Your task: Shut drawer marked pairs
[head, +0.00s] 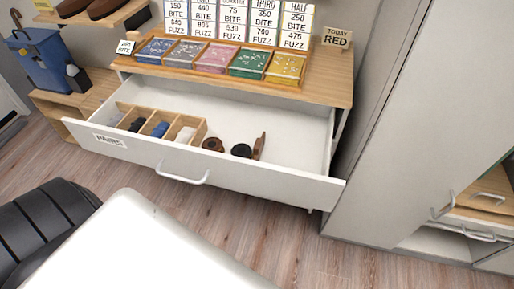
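The drawer marked PAIRS (240,176) is pulled well out of the white dresser in the head view. Its label (110,140) is at the left of the white front, and a curved handle (183,178) is at the front's middle. Inside at the left is a wooden divider box (203,127) with dark, blue and pale rolled items. To its right lie a brown round item (212,144), a black round item (241,150) and a brown upright piece (259,146). Parts of my own body fill the lower left. Neither gripper can be made out.
On the dresser top (335,85) stands a wooden tray with several coloured compartments and number cards behind. A tall pale cabinet (415,110) is close on the right, with handles low down. Bare wood floor (270,235) lies before the drawer.

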